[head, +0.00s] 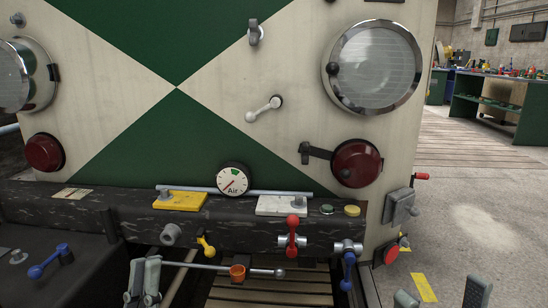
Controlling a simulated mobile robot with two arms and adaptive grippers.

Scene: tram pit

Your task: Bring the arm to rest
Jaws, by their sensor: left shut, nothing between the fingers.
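My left gripper (143,281) is at the bottom left of centre, in front of the dark buffer beam. Its two grey fingers are upright and close together, shut with nothing between them. My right gripper (441,296) shows only partly at the bottom right edge. Its two grey fingertips stand well apart over the floor, open, with nothing seen between them. The rest of both arms is out of view.
A grey rod (205,267) with an orange collar (237,272) runs beside my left gripper. Open floor (485,225) lies right.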

